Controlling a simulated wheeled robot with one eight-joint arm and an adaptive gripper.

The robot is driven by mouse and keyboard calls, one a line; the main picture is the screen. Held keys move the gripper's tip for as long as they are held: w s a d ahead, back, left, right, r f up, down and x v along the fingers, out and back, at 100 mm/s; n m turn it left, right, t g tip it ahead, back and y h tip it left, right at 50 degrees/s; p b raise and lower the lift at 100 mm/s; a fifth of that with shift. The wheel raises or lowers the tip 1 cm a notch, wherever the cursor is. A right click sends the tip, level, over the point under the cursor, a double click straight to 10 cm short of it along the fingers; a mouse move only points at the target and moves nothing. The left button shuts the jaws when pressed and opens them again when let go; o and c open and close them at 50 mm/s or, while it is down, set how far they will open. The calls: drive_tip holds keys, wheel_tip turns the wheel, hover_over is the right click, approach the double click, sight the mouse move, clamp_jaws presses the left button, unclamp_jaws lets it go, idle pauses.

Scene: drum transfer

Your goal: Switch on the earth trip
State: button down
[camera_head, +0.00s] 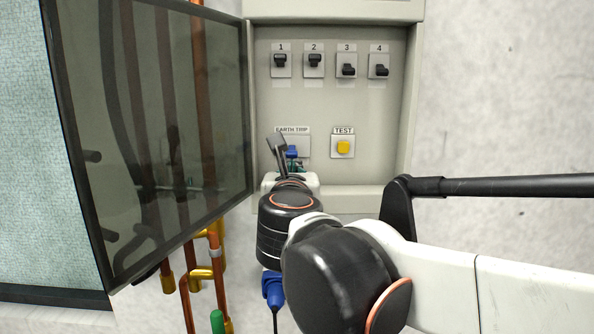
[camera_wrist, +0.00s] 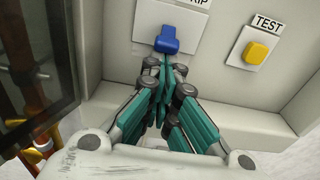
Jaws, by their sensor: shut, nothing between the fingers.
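The earth trip switch has a blue lever (camera_wrist: 167,39) on a white plate under the EARTH TRIP label. In the head view the blue lever (camera_head: 292,152) is partly hidden by my arm. In the wrist view the lever sticks out toward the camera, just beyond the fingertips. My gripper (camera_wrist: 168,68) is shut and empty, with its teal fingers together right below the lever. It looks very near or touching the lever; I cannot tell which. In the head view my gripper (camera_head: 295,167) is mostly hidden behind my wrist.
A yellow TEST button (camera_head: 343,147) sits right of the switch. Numbered black switches (camera_head: 313,60) line the top; 1 and 2 differ in position from 3 and 4. The cabinet's dark glass door (camera_head: 155,130) stands open at the left. Copper pipes (camera_head: 200,265) run below it.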

drive_tip(key=r+g+p, duration=0.1)
drive_tip(key=s+r+p, duration=0.1)
drive_tip(key=shift+s+r+g, duration=0.25)
drive_tip(key=shift+r+g, duration=0.05)
drive_tip(key=shift+g, duration=0.1)
idle(0.3)
drive_tip(key=shift+r, duration=0.15)
